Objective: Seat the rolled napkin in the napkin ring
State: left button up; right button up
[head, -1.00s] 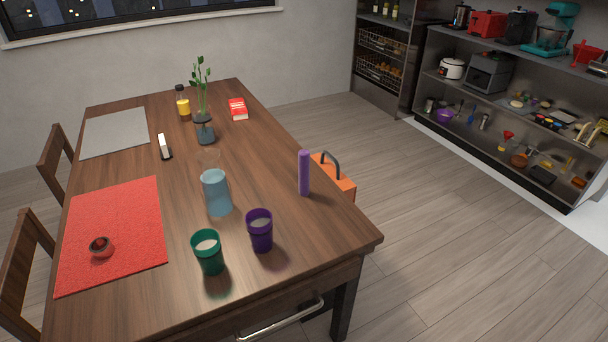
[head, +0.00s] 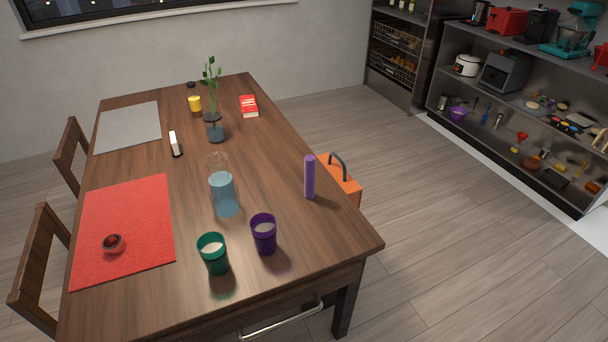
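A purple upright cylinder (head: 310,177), which looks like the rolled napkin, stands near the right edge of the wooden table. A small dark and reddish round object (head: 113,244), which may be the napkin ring, sits on the red placemat (head: 150,205) at the table's left side. The two are well apart. Neither of my grippers is in view.
The table (head: 290,235) also bears a green cup (head: 213,254), a purple cup (head: 264,234), a glass jug of bluish liquid (head: 223,194), a plant in a vase (head: 215,130), a red box (head: 249,106) and a grey placemat (head: 128,127). An orange case (head: 342,184) stands beyond the right edge.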

aim_at(116, 250)
jog(key=i+l+u, duration=0.2)
jog(key=l+u, duration=0.3)
jog(key=i+l+u, duration=0.1)
jog(key=l+u, duration=0.35)
jog(key=l, duration=0.3)
jog(key=l+u, duration=0.5)
jog(key=l, duration=0.15)
jog(key=k+l+u, duration=0.15)
jog(key=l+u, duration=0.3)
jog(key=l, duration=0.2)
jog(key=k+l+u, duration=0.2)
jog(key=l+u, duration=0.3)
jog(key=l, duration=0.15)
